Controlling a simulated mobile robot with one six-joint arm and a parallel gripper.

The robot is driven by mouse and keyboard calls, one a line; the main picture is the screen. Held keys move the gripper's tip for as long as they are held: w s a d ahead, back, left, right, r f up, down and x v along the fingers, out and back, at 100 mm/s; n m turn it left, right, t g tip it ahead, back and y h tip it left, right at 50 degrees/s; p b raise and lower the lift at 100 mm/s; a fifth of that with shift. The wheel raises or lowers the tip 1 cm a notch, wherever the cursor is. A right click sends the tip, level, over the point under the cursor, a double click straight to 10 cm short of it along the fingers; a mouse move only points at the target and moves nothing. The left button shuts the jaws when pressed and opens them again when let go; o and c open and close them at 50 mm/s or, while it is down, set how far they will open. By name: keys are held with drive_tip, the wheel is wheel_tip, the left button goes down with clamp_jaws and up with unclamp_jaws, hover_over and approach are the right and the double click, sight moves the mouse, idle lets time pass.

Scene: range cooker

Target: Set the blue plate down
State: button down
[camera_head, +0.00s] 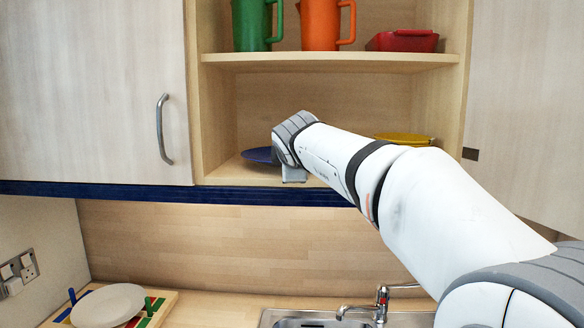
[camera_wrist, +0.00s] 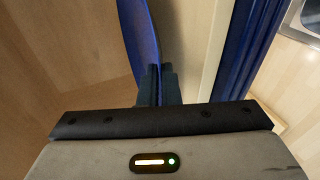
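The blue plate (camera_head: 258,155) is level, low inside the open wall cabinet, at or just above its bottom board (camera_head: 232,171). I cannot tell whether it touches the board. In the wrist view the blue plate (camera_wrist: 141,38) shows edge-on, with its rim between the two dark fingers of my gripper (camera_wrist: 157,72). The fingers are closed on the rim. In the head view my wrist hides the fingers and the right part of the plate.
A yellow plate (camera_head: 403,138) lies in the cabinet to the right, partly behind my arm. The shelf above (camera_head: 330,58) holds a green jug (camera_head: 252,25), an orange jug (camera_head: 320,25) and a red dish (camera_head: 403,41). Below are a rack with a pale plate (camera_head: 108,305) and a tap (camera_head: 381,300).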

drive_tip(key=shift+f, duration=0.45)
drive_tip(key=c, duration=1.9)
unclamp_jaws()
drive_tip(key=b+v, duration=0.2)
drive_tip(key=v, duration=1)
drive_tip(key=shift+b, duration=0.3)
